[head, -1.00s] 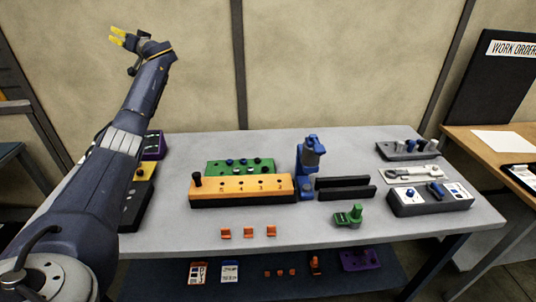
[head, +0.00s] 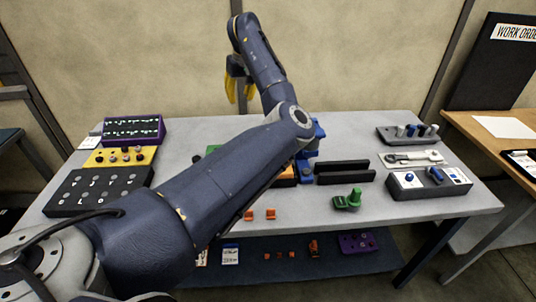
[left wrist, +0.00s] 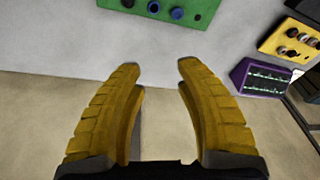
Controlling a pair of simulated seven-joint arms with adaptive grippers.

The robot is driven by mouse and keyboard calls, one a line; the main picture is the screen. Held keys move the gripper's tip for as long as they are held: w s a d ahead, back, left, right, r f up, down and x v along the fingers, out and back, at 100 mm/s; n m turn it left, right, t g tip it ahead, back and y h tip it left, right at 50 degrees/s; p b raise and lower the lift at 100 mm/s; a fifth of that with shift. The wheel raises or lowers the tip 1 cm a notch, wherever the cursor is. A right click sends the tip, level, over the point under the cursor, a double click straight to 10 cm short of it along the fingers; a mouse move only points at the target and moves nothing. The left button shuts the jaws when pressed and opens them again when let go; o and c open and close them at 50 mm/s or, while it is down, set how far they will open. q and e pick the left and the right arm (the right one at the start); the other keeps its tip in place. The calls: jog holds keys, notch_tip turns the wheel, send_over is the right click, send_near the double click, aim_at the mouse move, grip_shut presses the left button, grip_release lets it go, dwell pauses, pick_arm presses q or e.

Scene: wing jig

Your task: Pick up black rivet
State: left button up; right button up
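A dark knob, which looks like the top of a black rivet (head: 196,159), shows just left of my left arm in the head view; its lower part is hidden. The orange block (head: 286,179) is mostly covered by my arm. In the left wrist view a green block (left wrist: 207,6) at the top edge holds dark and blue rivets, including a black one (left wrist: 128,3). My left gripper (left wrist: 159,65) is open and empty, its yellow fingers apart over the table's back edge. In the head view its fingers (head: 240,88) hang behind the table. My right gripper is not in view.
A purple rack (head: 133,130), a yellow block (head: 112,157) and a black block (head: 98,191) stand at the left. A blue clamp (head: 318,132), black rails (head: 343,166) and a green fixture (head: 348,200) stand right of my arm. The table's front right is clear.

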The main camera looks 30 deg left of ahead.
pick_arm(q)
jog(key=d+f+m+h, duration=0.2)
jog(key=d+f, duration=0.2)
jog(key=d, duration=0.6)
jog(key=shift+g, duration=0.4)
jog(key=f, duration=1)
jog(key=shift+s+d+f, duration=0.15)
jog(key=shift+s, duration=0.15)
jog(key=shift+w+f, duration=0.1)
jog(key=shift+f, duration=3.4)
jog(key=shift+o, duration=0.3)
grip_shut()
